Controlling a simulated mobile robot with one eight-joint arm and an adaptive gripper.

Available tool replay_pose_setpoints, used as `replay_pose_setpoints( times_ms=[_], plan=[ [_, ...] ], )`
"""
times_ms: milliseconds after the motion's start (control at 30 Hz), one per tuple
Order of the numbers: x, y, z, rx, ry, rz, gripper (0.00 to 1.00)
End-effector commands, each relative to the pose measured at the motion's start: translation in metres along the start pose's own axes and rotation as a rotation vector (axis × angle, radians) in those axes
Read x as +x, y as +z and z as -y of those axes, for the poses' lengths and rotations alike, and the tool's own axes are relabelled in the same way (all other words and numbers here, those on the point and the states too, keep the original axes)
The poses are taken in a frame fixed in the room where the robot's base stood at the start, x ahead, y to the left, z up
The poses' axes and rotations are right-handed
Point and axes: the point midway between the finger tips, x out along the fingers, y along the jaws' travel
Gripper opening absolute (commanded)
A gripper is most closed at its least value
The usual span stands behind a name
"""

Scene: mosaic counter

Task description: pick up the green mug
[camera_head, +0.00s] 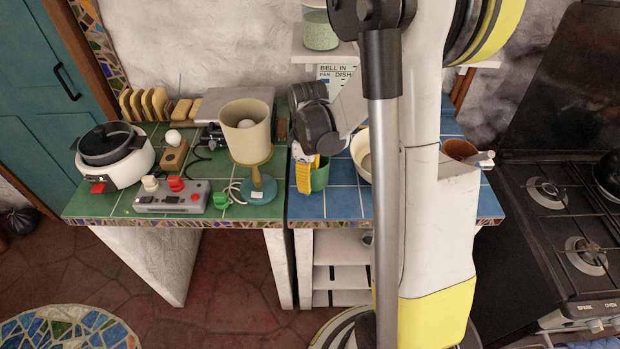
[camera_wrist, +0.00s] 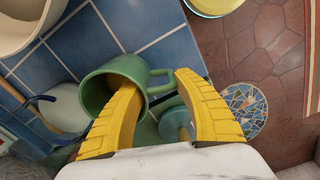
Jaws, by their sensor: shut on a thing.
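The green mug (camera_head: 321,176) is at the front left of the blue-tiled counter (camera_head: 340,204), partly hidden behind my gripper in the head view. My gripper (camera_head: 304,174) has yellow fingers pointing down at the mug's left side. In the wrist view the green mug (camera_wrist: 98,80) shows its open mouth, with its handle to the right. One finger of my gripper (camera_wrist: 157,80) reaches into the mouth and the other is outside, beside the handle. The gripper is shut on the mug. I cannot tell whether the mug touches the counter.
A lamp (camera_head: 247,130) with a cream shade and teal base stands close by on the left. A pale bowl (camera_head: 362,152) is to the right, partly behind my arm. A red-buttoned control box (camera_head: 172,197) and a white cooker (camera_head: 116,160) sit on the green-tiled counter.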

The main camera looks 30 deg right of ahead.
Motion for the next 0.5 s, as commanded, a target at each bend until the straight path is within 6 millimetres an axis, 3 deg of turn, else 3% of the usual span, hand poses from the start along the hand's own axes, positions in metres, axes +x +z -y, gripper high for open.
replay_pose_setpoints(
  times_ms=[267,500],
  plan=[
    [-0.045,0.0,0.0,0.0,0.0,0.0,0.0],
    [-0.108,0.0,0.0,0.0,0.0,0.0,0.0]
  ],
)
